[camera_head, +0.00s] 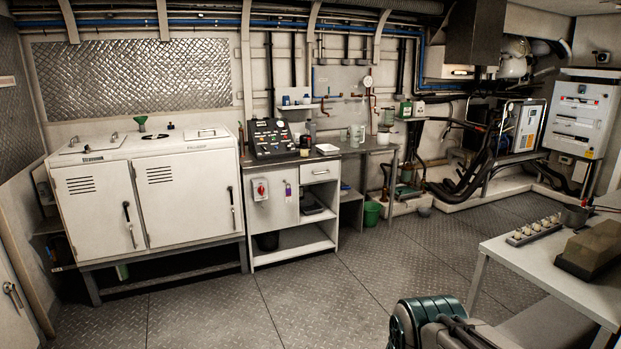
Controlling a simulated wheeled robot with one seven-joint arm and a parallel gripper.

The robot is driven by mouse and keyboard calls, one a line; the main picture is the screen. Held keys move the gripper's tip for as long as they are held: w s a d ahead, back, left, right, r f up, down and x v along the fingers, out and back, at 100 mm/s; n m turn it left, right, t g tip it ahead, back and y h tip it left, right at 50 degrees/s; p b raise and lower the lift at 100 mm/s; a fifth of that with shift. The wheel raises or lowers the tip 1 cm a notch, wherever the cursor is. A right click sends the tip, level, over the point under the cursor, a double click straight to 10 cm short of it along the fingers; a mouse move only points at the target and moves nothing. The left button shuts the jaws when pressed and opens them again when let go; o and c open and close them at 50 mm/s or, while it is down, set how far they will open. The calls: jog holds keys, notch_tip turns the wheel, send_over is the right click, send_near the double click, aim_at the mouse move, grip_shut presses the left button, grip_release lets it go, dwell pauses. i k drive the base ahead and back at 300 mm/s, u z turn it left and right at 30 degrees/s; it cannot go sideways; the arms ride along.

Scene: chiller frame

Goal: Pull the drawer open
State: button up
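The drawer (320,172) is a white front in the upper right part of a white workbench unit in the middle of the room. It looks shut, its front about level with the unit, with a small dark handle (321,172) on it. Below it are open shelves, the upper one holding dark items. A teal and grey part at the bottom edge seems to be my arm. My gripper's fingers do not show, and nothing of mine is near the drawer.
A white two-door chiller cabinet (186,198) stands left of the unit. A control box (271,138) sits on the bench top. A green bucket (371,213) stands right of the unit. A white table (560,277) is at right. The metal floor (316,288) before the drawer is clear.

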aim_at(309, 173)
jog(key=z, duration=0.05)
jog(key=i, duration=2.65)
jog(key=z, duration=0.25)
jog(key=i, duration=1.75)
jog(key=z, duration=0.2)
